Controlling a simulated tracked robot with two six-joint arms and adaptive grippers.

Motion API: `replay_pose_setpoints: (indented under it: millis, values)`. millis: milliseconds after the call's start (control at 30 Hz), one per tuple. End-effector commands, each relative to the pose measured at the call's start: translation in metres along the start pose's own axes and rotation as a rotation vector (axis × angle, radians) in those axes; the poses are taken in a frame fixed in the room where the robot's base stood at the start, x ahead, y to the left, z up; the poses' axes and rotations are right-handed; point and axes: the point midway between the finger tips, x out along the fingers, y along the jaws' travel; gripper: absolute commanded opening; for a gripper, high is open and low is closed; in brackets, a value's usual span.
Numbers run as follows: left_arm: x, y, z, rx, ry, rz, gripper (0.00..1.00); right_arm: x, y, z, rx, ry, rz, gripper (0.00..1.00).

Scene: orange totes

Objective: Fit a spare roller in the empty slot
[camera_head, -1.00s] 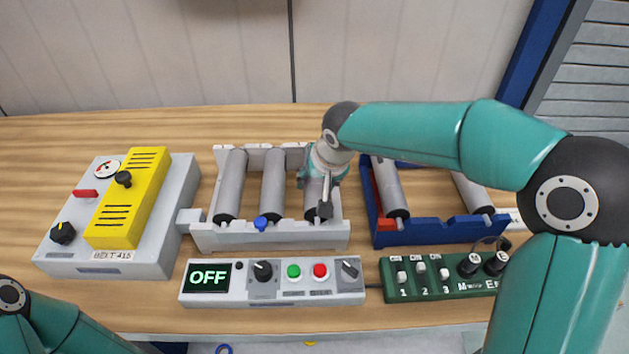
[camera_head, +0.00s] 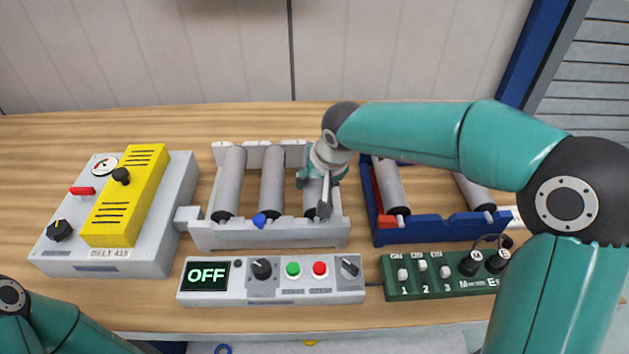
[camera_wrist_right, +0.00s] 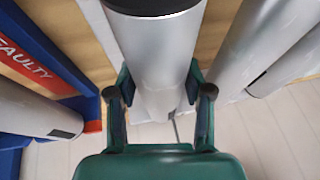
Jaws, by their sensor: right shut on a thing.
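A white roller frame (camera_head: 222,238) stands mid-table with grey rollers in its left (camera_head: 230,185) and middle (camera_head: 271,185) places. My right gripper (camera_head: 322,178) is over its right place, shut on a grey roller (camera_head: 313,208). In the right wrist view this roller (camera_wrist_right: 158,65) lies between the two fingers of my right gripper (camera_wrist_right: 163,92). The roller lies along the right place; I cannot tell whether it is fully seated. A blue knob (camera_head: 259,220) is on the frame's front. My left gripper is out of view; only my left arm shows.
A blue tray (camera_head: 425,232) with rollers (camera_head: 390,185) stands to the right; its "FAULTY" label (camera_wrist_right: 28,55) shows in the right wrist view. A control panel (camera_head: 215,297) reading OFF and a green switch box (camera_head: 440,285) lie in front. A grey-yellow machine (camera_head: 125,200) stands left.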

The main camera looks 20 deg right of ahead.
Motion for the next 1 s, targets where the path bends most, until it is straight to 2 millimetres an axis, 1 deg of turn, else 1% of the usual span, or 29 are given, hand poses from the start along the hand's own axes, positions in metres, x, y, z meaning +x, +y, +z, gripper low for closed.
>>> replay_pose_setpoints:
  millis: [167, 200, 333, 600, 733, 867, 1000]
  values:
    - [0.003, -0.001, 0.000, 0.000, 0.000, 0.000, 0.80, 0.001, 0.000, 0.000, 0.000, 0.002, -0.002, 0.00]
    - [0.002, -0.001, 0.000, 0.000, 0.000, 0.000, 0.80, 0.001, 0.000, 0.000, 0.000, 0.003, -0.002, 0.57]
    - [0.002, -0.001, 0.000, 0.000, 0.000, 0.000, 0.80, 0.001, 0.000, 0.000, 0.000, 0.002, -0.001, 0.79]
    - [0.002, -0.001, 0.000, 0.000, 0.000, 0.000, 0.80, 0.002, 0.000, 0.001, -0.001, -0.002, 0.001, 0.80]
    - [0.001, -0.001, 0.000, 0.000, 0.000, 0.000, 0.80, -0.002, 0.000, 0.001, 0.000, 0.000, 0.000, 0.80]
    - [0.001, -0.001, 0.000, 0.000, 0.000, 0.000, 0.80, -0.015, 0.000, 0.000, 0.000, 0.002, -0.001, 0.80]
    - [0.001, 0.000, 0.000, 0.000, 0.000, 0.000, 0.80, -0.040, -0.001, -0.001, 0.000, 0.006, -0.003, 0.80]
